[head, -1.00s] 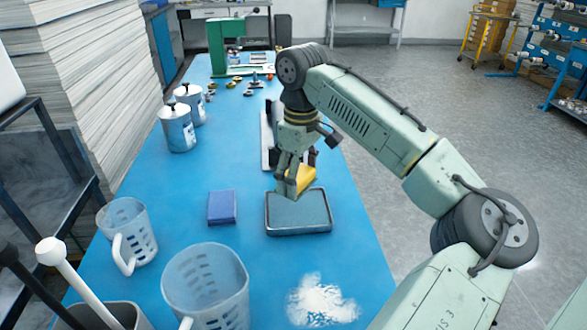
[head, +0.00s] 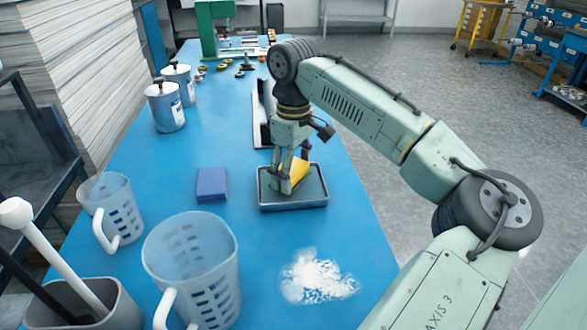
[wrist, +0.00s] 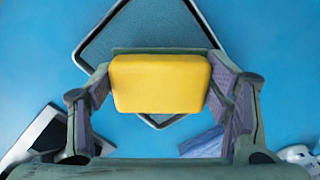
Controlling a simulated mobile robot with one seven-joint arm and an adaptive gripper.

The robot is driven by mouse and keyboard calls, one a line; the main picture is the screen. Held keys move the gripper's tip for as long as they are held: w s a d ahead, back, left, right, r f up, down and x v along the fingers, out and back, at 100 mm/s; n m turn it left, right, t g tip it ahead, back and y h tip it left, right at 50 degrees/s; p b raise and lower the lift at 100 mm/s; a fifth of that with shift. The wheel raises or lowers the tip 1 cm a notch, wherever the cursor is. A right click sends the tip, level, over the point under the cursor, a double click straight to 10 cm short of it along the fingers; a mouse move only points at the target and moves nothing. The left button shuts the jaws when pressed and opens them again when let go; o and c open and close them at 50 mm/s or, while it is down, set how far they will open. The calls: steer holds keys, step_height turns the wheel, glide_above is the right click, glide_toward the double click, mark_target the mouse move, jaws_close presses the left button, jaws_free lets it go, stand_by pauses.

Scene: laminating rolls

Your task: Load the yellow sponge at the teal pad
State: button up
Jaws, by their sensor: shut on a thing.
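The yellow sponge (wrist: 160,83) is held between the two fingers of my gripper (wrist: 163,95) in the wrist view. In the head view the sponge (head: 294,174) is at my gripper (head: 283,180), low over the teal pad (head: 290,199), which lies in a dark-rimmed tray. The pad also shows behind the sponge in the wrist view (wrist: 145,32). The sponge looks tilted in the head view. I cannot tell whether it touches the pad.
A blue sponge-like block (head: 211,185) lies left of the tray. Two clear jugs (head: 193,265) (head: 112,212) stand nearer. A white powder patch (head: 318,277) lies in front. Metal canisters (head: 165,108) stand at the back left.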

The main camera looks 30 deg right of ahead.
mark_target(293, 169)
steer(key=shift+f, duration=0.5)
stand_by(0.8)
steer(key=shift+r, duration=0.15)
stand_by(0.3)
step_height(293, 169, up, 5)
steer(key=p, duration=0.4)
steer(key=shift+r+p, duration=0.75)
steer(key=shift+r, duration=0.15)
steer(key=shift+s+f, duration=0.1)
